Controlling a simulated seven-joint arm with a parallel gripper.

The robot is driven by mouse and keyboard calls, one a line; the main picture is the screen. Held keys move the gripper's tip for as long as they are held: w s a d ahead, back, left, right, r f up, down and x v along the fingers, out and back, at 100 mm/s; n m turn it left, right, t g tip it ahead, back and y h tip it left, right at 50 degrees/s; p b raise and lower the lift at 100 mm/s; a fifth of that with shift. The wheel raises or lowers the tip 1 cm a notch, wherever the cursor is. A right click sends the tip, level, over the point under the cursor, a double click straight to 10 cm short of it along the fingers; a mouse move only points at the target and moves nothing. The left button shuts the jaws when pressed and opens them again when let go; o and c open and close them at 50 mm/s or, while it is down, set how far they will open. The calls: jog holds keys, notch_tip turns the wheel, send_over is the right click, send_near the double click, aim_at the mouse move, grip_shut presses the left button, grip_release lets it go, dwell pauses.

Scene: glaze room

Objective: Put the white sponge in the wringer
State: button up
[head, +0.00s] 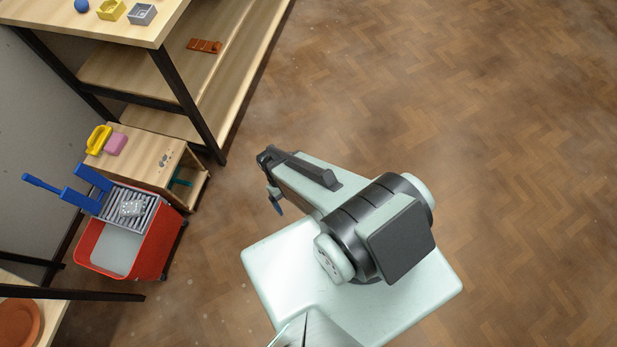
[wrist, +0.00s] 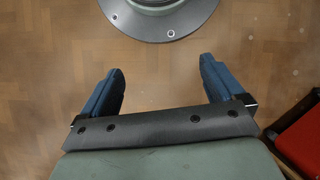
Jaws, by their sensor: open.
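The wringer (head: 148,217) is a grey slatted basket with blue uprights and a blue lever, set on the back of a red bucket (head: 155,247). My gripper (head: 272,192) is over the floor to the right of the bucket, well apart from it. In the wrist view my gripper (wrist: 162,72) has its two blue fingers spread wide with nothing between them. The block's underside is hidden.
A low wooden cabinet (head: 142,164) behind the bucket holds a pink block (head: 116,144) and a yellow handled item (head: 98,140). A tall wooden shelf (head: 130,68) stands behind. A red edge of the bucket (wrist: 302,142) shows in the wrist view. The floor at right is clear.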

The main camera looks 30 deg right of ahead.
jog(key=s+d+r+m+g, duration=0.1)
jog(key=s+d+r+m, duration=0.1)
jog(key=s, duration=0.6)
jog(key=shift+s+d+r+y, duration=0.15)
jog(key=shift+s+d+y, duration=0.2)
jog(key=shift+d, duration=0.4)
